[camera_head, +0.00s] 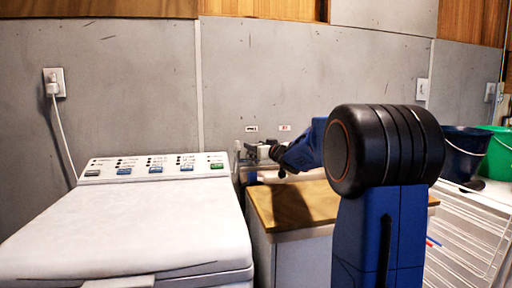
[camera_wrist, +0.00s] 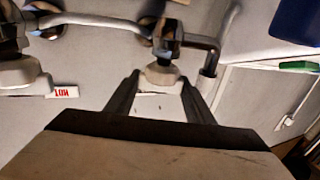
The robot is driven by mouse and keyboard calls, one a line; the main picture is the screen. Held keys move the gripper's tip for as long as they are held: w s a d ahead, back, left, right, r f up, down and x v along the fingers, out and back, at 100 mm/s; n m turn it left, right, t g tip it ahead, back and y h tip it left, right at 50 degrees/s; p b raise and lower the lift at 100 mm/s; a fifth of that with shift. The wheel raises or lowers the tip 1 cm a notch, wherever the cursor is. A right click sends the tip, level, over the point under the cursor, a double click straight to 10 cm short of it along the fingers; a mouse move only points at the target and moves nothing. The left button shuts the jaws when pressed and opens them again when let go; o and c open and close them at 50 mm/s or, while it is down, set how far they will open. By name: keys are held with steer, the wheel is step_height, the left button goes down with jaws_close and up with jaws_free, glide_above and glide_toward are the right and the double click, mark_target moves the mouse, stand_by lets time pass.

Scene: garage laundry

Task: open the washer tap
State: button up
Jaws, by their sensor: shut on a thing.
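Two wall taps show in the wrist view, which looks upside down. One tap (camera_wrist: 168,40) has a pale handle (camera_wrist: 161,74), and my gripper (camera_wrist: 160,80) has its two dark fingers shut on that handle, one on each side. The second tap (camera_wrist: 18,42), with its own pale handle, is at the left edge by a red "HOT" label (camera_wrist: 64,91) and is free of the gripper. In the head view my gripper (camera_head: 268,151) reaches the taps at the wall; my arm hides part of them.
A white washer (camera_head: 125,228) with a button panel (camera_head: 155,167) stands left of a wooden-topped cabinet (camera_head: 262,205). A dark blue bucket (camera_head: 466,150) and a green one (camera_head: 497,155) stand at the right. A cord hangs from a wall socket (camera_head: 54,82) at left.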

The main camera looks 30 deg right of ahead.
steer(key=shift+d+y, duration=0.1)
steer(key=shift+y, duration=0.2)
steer(key=n+g+y, duration=0.1)
steer(key=n+y, duration=0.3)
steer(key=y, duration=0.1)
steer(key=shift+y, duration=0.3)
steer(key=shift+n+g+y, duration=1.1)
steer(key=shift+n+y, duration=0.2)
steer(key=shift+y, duration=0.5)
steer(key=shift+r, duration=0.1)
steer(key=o, duration=1.1)
steer(key=shift+c, duration=0.2)
steer(key=v, duration=1.7)
steer(key=shift+d, duration=0.25)
